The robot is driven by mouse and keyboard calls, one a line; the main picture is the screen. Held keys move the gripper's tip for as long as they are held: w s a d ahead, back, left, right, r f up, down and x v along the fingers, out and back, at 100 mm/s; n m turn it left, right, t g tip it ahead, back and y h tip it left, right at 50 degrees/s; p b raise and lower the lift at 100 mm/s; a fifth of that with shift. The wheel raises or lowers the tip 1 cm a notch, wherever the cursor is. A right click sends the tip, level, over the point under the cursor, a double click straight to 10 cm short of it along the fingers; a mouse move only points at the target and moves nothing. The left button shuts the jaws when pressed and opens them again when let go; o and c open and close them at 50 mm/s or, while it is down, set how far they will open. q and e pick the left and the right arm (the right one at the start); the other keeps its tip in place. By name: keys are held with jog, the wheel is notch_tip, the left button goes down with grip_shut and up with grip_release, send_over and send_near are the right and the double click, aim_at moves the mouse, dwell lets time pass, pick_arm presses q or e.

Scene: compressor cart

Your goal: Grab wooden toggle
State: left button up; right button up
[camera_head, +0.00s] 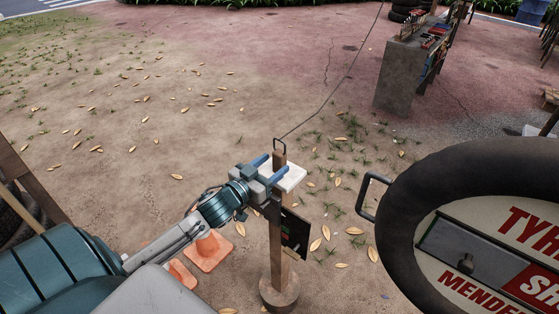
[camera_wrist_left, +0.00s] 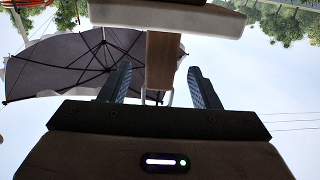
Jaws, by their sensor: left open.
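A wooden upright (camera_head: 278,225) stands on a round wooden base, with a bent metal loop (camera_head: 280,145) at its top. Its upper wooden end (camera_head: 279,159) is the only wooden piece at my fingers; I cannot tell whether it is the toggle. My left gripper (camera_head: 267,169) is open beside it, fingers on either side in the picture. In the left wrist view, the wooden piece (camera_wrist_left: 163,58) appears between the two open fingers (camera_wrist_left: 159,78), with clear gaps to both. Contact is not visible. My right gripper is not in view.
A white board (camera_head: 291,176) sits on the upright just by the gripper, with a dark panel (camera_head: 294,233) below. A thin cable runs up from the loop. A big tyre sign (camera_head: 402,220) stands at right, a concrete block (camera_head: 397,78) behind.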

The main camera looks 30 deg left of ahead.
aim_at(284, 156)
pick_arm(q)
jog(key=shift+w+d+r, duration=0.1)
jog(key=shift+w, duration=0.6)
jog(key=shift+w+d, duration=0.2)
jog(key=shift+w, duration=1.85)
jog(key=c, duration=1.1)
jog(key=shift+o, duration=0.2)
